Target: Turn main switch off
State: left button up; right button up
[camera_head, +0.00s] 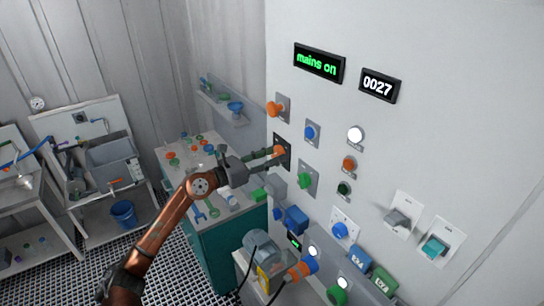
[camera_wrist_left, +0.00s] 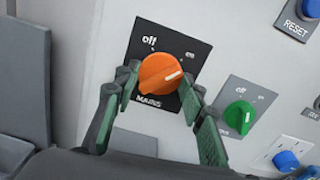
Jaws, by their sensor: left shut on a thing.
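The main switch is an orange rotary knob (camera_wrist_left: 159,74) on a black plate (camera_wrist_left: 196,48) marked MAINS, with "off" at upper left and "on" at upper right. Its white pointer mark points right, toward "on". In the head view the knob (camera_head: 280,151) sits on the grey panel's left side. My left gripper (camera_wrist_left: 162,86) has its green-padded fingers on either side of the knob and is shut on it. In the head view my left gripper (camera_head: 268,155) reaches the panel from the left. A display (camera_head: 318,63) reads "mains on" in green. My right gripper is not in view.
A green knob (camera_wrist_left: 239,117) sits close to the lower right of the switch, and a blue RESET button (camera_wrist_left: 297,20) is at upper right. Another orange knob (camera_head: 275,108) is above. A teal-sided bench (camera_head: 222,248) with small parts stands left of the panel.

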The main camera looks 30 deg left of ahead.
pick_arm(q)
jog(key=shift+c, duration=1.4)
jog(key=shift+r+n+p, duration=0.15)
jog(key=shift+n+p, duration=0.75)
jog(key=shift+p, duration=0.2)
jog(key=n+p, duration=0.9)
jog(key=p, duration=0.1)
jog(key=shift+r+n, duration=0.1)
jog(key=shift+n, duration=0.3)
jog(key=n+p, duration=0.2)
jog(key=shift+p, duration=0.3)
jog(key=shift+n+p, duration=0.8)
jog(key=shift+n, duration=0.4)
